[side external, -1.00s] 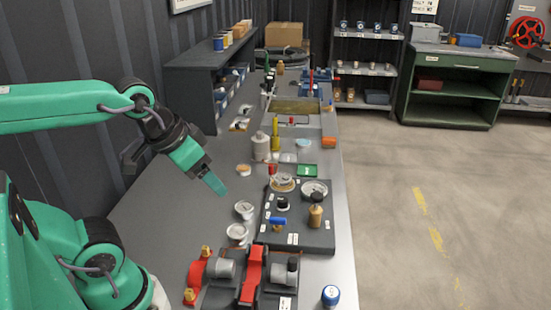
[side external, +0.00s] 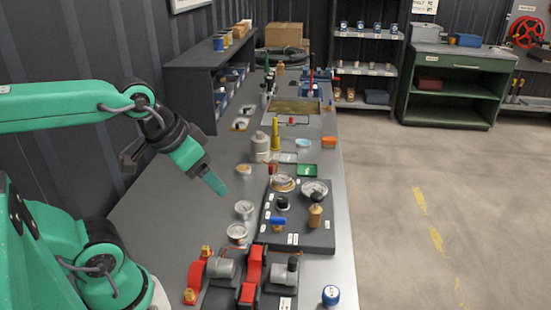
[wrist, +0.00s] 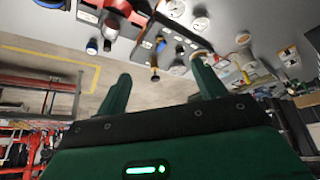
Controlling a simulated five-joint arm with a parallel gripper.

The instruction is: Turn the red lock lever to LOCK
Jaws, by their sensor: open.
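A pump unit with red parts stands at the near end of the bench in the side view. A red bar-like part (side external: 255,263) lies across its middle, and a red curved part (side external: 195,275) with brass fittings is on its left. I cannot tell for sure which is the lock lever, and no LOCK marking is readable. My gripper (side external: 217,184) hangs over the bench, beyond the pump and apart from it, touching nothing. In the wrist view my gripper (wrist: 160,88) has its two green fingers spread with nothing between them. Red parts (wrist: 128,22) show at that view's top edge.
A dark panel (side external: 309,237) with gauges, a blue handle (side external: 278,221) and a brass-coloured knob (side external: 315,216) lies beyond the pump. Two white-faced gauges stand left of it. A blue cap (side external: 331,295) is at the near right. The bench's left side is clear.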

